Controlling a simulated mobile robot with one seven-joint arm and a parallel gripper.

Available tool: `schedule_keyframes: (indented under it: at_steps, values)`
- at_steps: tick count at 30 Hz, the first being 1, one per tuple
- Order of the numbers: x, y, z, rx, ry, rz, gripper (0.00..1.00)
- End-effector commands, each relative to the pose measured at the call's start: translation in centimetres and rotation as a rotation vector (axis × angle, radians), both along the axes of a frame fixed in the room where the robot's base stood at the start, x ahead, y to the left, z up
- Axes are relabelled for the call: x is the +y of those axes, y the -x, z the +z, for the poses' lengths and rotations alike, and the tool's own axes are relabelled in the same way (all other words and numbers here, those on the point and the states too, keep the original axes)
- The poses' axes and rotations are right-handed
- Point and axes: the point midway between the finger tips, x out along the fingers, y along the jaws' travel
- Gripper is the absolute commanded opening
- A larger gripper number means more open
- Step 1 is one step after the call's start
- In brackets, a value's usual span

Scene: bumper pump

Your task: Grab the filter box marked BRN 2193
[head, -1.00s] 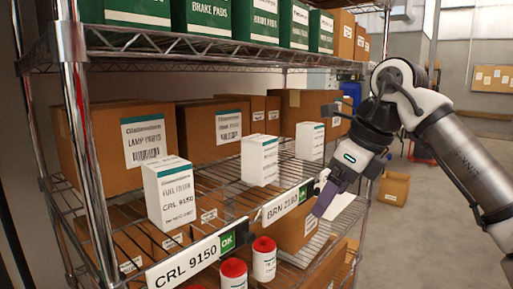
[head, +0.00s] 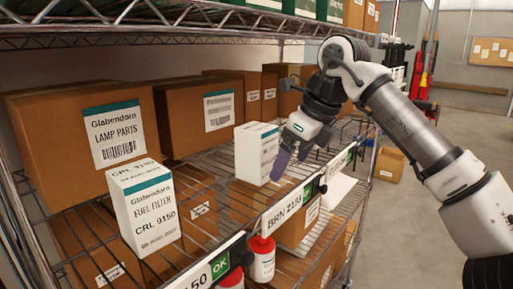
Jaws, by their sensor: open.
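A white filter box with a teal band (head: 253,155) stands upright on the middle wire shelf, behind the shelf-edge label reading BRN 2193 (head: 284,211). The print on this box is too small to read. My gripper (head: 293,160) has purple fingers, which are apart and empty. It hangs just right of the box, above the shelf's front edge, with its fingers pointing down. I cannot tell whether a finger touches the box. Another white box (head: 146,212), marked FUEL FILTER CRL 9150, stands at the left.
Brown cartons, one marked LAMP PARTS (head: 108,138), stand behind the white boxes. An upper shelf (head: 150,28) hangs over them. Red-capped white bottles (head: 262,262) and cartons are below. The right side is open floor, with a small carton (head: 389,164) on it.

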Motion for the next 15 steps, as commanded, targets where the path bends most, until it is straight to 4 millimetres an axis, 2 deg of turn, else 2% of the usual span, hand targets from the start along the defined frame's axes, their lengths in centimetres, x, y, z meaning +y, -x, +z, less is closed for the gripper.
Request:
schedule_keyframes:
  at_steps: [5, 13, 15]
  values:
    - [0.8, -0.5, 0.0, 0.001, 0.001, 0.001, 0.87]
    - [4.3, -2.7, 0.2, 0.002, 0.000, 0.004, 0.87]
    - [4.3, -2.8, -0.6, 0.002, -0.002, 0.001, 0.87]
